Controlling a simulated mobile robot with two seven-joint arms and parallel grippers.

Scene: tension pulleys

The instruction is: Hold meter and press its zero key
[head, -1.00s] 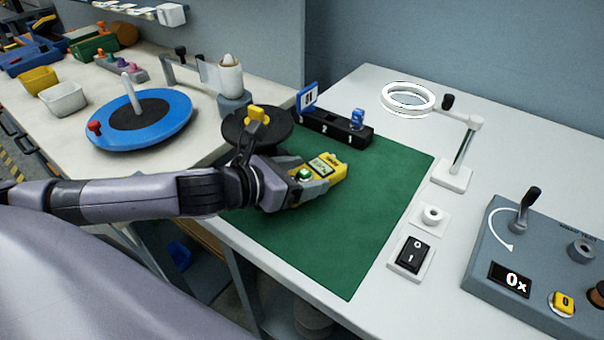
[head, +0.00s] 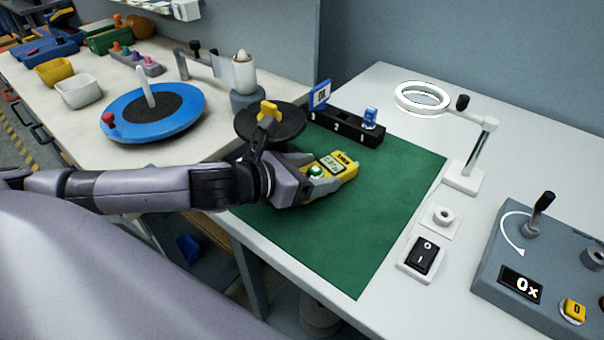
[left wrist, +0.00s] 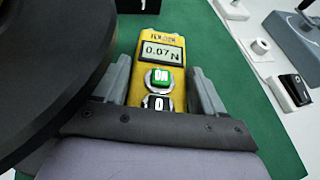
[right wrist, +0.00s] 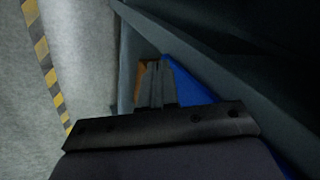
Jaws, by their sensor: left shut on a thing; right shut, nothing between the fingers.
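The yellow meter (head: 343,167) lies on the green mat (head: 360,228), held by my left gripper (head: 312,184). In the left wrist view the meter (left wrist: 145,80) sits between the two grey fingers of my left gripper (left wrist: 158,92). Its display (left wrist: 162,52) reads "0.07 N". My right gripper (right wrist: 158,84) shows only in the right wrist view, shut and empty, low beside the benches.
A dark round disc (head: 285,124) with a yellow knob stands left of the meter. A black numbered rack (head: 335,127) is behind it. The mat's front is clear.

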